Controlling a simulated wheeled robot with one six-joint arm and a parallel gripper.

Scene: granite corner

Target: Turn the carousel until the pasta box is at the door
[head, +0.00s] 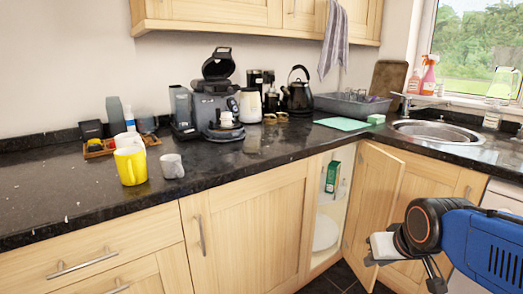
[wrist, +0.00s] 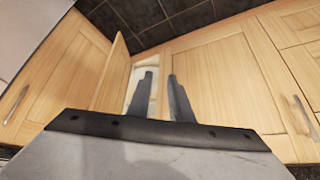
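The corner cupboard stands open in the head view, with part of the white carousel (head: 325,233) showing inside. A green box (head: 332,177) stands upright on the upper level at the opening; its label is too small to read, so I cannot tell whether it is the pasta box. The rest of the carousel is hidden behind the cupboard fronts. My gripper (head: 383,245) is at the lower right, in front of the open door (head: 372,200). In the wrist view my gripper (wrist: 162,95) has its two dark fingers apart with nothing between them; the pale cupboard opening lies beyond.
The dark worktop (head: 80,190) holds a yellow mug (head: 131,166), a grey cup (head: 172,166), a coffee machine (head: 217,95) and a kettle (head: 297,95). A sink (head: 437,131) is at the right. Dark floor tiles (head: 345,277) lie below.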

